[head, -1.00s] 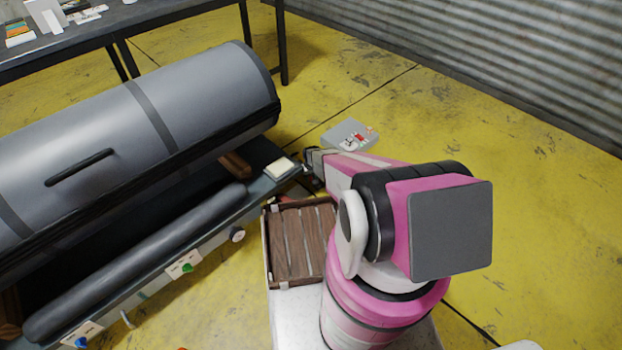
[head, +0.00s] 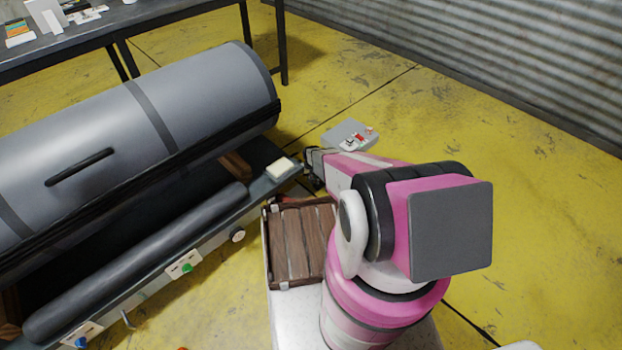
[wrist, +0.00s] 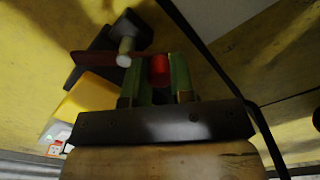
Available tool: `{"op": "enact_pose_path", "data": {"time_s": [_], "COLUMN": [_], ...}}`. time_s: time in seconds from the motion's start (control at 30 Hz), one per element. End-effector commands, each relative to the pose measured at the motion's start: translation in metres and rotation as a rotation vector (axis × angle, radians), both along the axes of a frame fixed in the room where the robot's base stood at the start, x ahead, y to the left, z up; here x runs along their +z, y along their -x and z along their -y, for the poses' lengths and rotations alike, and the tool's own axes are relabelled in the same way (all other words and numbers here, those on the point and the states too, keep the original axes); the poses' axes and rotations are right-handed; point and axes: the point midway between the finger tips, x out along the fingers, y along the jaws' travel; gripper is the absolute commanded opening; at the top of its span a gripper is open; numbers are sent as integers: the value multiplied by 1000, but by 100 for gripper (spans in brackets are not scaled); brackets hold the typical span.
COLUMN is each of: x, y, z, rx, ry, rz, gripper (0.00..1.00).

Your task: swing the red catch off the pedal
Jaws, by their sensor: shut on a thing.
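In the wrist view, the red catch is a flat dark-red bar (wrist: 97,58) with a bright red knob (wrist: 159,69) at its right end. A pale round pin (wrist: 125,52) stands at the bar. My gripper (wrist: 162,72) has its two green fingers shut on the red knob, one on each side. A black part (wrist: 93,54) and a yellow block (wrist: 84,97) lie beside the bar; I cannot tell for sure which is the pedal. In the head view, my gripper (head: 312,168) is at the far end of my pink arm, and the catch is hidden there.
A large grey roll (head: 140,130) lies on a dark bench at the left, with green and blue knobs along its front. A slatted wooden crate (head: 292,245) is near my base. A grey box (head: 349,135) with a red part stands past my gripper. Yellow floor is clear to the right.

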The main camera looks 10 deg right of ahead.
Motion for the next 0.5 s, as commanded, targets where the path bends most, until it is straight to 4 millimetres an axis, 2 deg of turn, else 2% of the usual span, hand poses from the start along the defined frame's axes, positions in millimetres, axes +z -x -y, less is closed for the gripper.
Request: {"op": "enact_pose_path", "data": {"time_s": [0.5], "x": [0], "y": [-15], "z": [6], "rx": [-418], "ry": [0], "rz": [0], "gripper": [0]}}
